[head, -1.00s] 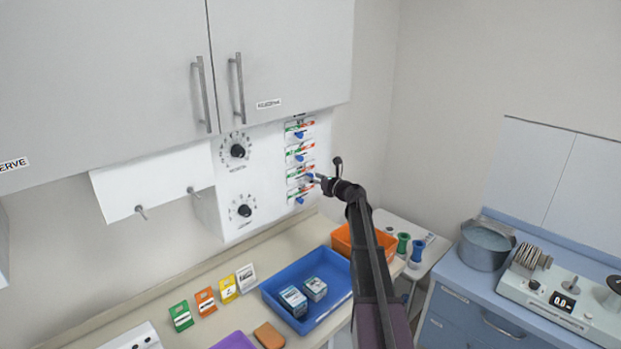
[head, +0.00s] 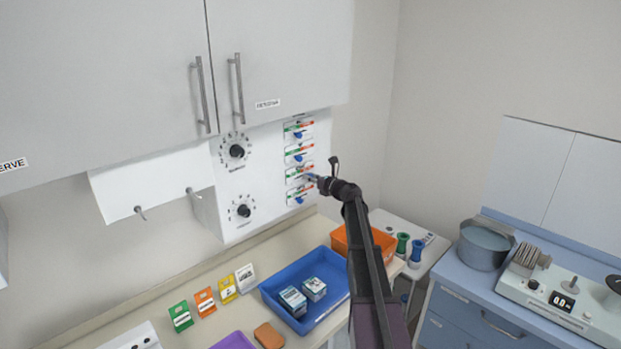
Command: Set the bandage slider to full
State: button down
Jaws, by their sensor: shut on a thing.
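A column of several sliders with blue knobs and red-orange-green scales is on the white wall panel (head: 264,160). The top slider (head: 298,134), the second slider (head: 299,156) and the bottom slider (head: 299,199) show their blue knobs near mid-track. My gripper (head: 314,178) is at the third slider (head: 298,174) from the top, at its right part, and is shut on that slider's blue knob, which it partly hides. The labels are too small to read, so I cannot tell which slider is the bandage one.
Two black dials (head: 237,151) are left of the sliders. Below, a blue tray (head: 329,320) with small boxes and an orange bin (head: 383,240) stand on the counter. A cabinet (head: 283,60) hangs above. A metal pot (head: 484,246) stands at the right.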

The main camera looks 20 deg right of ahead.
aim_at(294, 179)
jog(key=a, duration=0.1)
jog(key=s+a, duration=0.1)
jog(key=a, duration=0.3)
jog(key=shift+s, duration=0.35)
jog(key=shift+d, duration=0.1)
jog(key=shift+c, duration=2.3)
grip_release()
jog(key=shift+a, duration=0.2)
jog(key=shift+d, duration=0.15)
jog(key=v, duration=1.2)
jog(key=shift+f, duration=0.1)
